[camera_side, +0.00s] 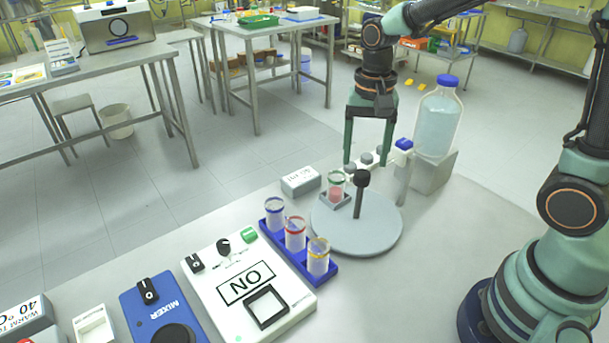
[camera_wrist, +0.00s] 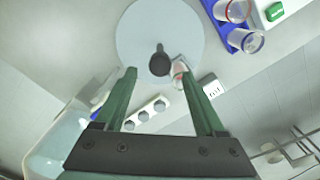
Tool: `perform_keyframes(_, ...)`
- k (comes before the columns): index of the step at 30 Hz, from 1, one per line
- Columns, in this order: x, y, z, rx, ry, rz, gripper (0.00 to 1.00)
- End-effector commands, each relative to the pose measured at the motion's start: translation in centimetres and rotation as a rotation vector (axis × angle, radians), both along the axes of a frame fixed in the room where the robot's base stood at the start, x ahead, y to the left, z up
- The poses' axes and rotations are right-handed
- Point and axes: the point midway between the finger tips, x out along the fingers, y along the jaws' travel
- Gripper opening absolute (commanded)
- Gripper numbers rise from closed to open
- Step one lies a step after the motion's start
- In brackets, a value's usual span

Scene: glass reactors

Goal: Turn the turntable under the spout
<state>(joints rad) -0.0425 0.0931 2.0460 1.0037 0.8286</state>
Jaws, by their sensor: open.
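The turntable (camera_side: 378,235) is a flat pale grey disc on the bench, with a dark upright knob (camera_side: 361,185) on it. A small glass (camera_side: 336,190) with a green rim and red contents sits in a square holder at the disc's left edge. My gripper (camera_side: 368,160) points down, open and empty. In the wrist view the turntable (camera_wrist: 155,25) fills the top middle, and the knob (camera_wrist: 159,62) shows between the fingertips of my gripper (camera_wrist: 157,70), with no contact visible. The glass (camera_wrist: 180,76) is partly hidden by the right finger. The spout cannot be clearly made out.
A large blue-capped bottle (camera_side: 437,122) stands on a grey block behind the turntable, beside a blue-topped post (camera_side: 402,170). A blue rack (camera_side: 300,250) with three glasses is to the left. A white ON panel (camera_side: 247,285) and blue mixer (camera_side: 160,310) lie further left.

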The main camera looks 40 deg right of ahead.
Motion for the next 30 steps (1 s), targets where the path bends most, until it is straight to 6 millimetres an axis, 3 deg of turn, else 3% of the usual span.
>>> perform_keyframes(7,0.0,0.0,-3.3,0.000,0.003,0.001,0.72)
perform_keyframes(19,0.0,0.0,-4.1,0.000,-0.001,0.001,0.72)
perform_keyframes(20,0.0,0.0,-4.1,0.000,-0.001,0.001,0.68)
perform_keyframes(25,0.0,0.0,-4.1,0.000,-0.001,0.001,0.03)
perform_keyframes(30,0.0,0.0,-4.1,0.000,-0.001,0.001,0.00)
